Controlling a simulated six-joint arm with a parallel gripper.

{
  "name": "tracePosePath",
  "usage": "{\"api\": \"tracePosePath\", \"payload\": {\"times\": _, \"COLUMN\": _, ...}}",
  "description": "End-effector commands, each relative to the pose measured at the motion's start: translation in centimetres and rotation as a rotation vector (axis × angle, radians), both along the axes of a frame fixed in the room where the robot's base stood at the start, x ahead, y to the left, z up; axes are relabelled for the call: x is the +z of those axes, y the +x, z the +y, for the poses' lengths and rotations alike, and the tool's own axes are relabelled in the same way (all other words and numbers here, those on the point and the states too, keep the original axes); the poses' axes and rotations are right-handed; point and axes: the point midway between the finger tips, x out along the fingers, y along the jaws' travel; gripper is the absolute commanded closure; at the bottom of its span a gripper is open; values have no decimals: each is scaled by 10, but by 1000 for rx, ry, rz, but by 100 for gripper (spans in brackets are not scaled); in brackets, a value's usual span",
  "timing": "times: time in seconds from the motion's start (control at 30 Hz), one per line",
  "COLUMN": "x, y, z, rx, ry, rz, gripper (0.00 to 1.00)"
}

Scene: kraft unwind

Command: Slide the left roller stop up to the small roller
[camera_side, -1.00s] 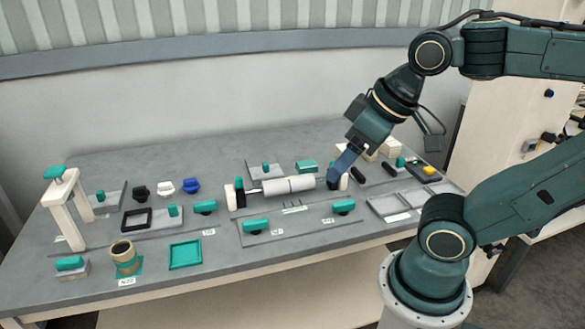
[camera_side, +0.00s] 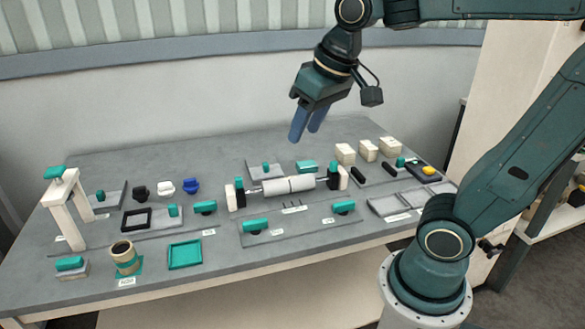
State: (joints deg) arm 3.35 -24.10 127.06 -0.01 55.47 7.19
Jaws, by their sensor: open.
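The small roller (camera_side: 289,185), a pale grey cylinder, lies on a thin shaft between two white end supports. The left roller stop (camera_side: 240,190) appears to be the dark piece with a teal top next to the left support (camera_side: 231,198). A stretch of bare shaft (camera_side: 254,191) shows between this stop and the roller's left end. A similar dark stop (camera_side: 333,175) is close to the roller's right end, beside the right support. My gripper (camera_side: 304,135) is open and empty, with blue fingers pointing down, above and behind the roller.
Teal-handled pieces (camera_side: 256,225) lie in front of the roller on a grey plate. Pale blocks (camera_side: 368,150) and a dark box with a yellow button (camera_side: 429,171) are to the right. A white stand (camera_side: 68,210) is at far left.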

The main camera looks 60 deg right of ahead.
Motion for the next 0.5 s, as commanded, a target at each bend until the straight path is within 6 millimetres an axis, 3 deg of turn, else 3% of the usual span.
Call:
{"api": "tracePosePath", "payload": {"times": 0.27, "x": 3, "y": 59, "z": -16, "rx": -113, "ry": 32, "rz": 74, "gripper": 58}}
{"api": "tracePosePath", "payload": {"times": 0.5, "x": -6, "y": 109, "z": -33, "rx": -209, "ry": 57, "rz": 135, "gripper": 58}}
